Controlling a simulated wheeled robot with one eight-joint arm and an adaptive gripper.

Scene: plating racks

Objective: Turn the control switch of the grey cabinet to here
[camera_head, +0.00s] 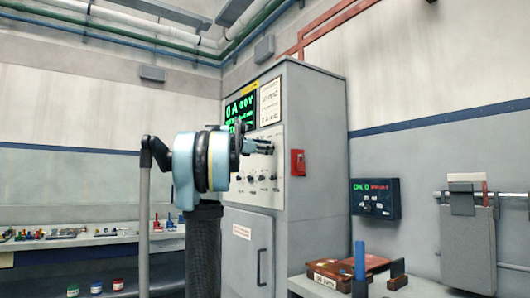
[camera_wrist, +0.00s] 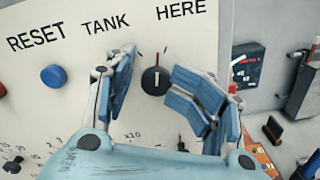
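The grey cabinet (camera_head: 315,150) stands at the centre of the head view, with a lit green display and a pale control panel (camera_head: 268,185). In the wrist view the panel (camera_wrist: 70,100) carries the words RESET, TANK and HERE. A round black switch knob (camera_wrist: 155,82) sits below and between TANK and HERE, its pointer roughly upright. My gripper (camera_wrist: 150,84) is open, with one blue finger on each side of the knob; contact cannot be told. In the head view my gripper (camera_head: 262,146) is at the panel's upper part and hides the switch.
A blue button (camera_wrist: 53,77) and a red button lie left on the panel; smaller knobs sit below. A red box (camera_head: 298,162) is on the cabinet's side. A wall unit (camera_head: 376,199) and a bench with a brown case (camera_head: 345,273) stand right. A cluttered shelf is left.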

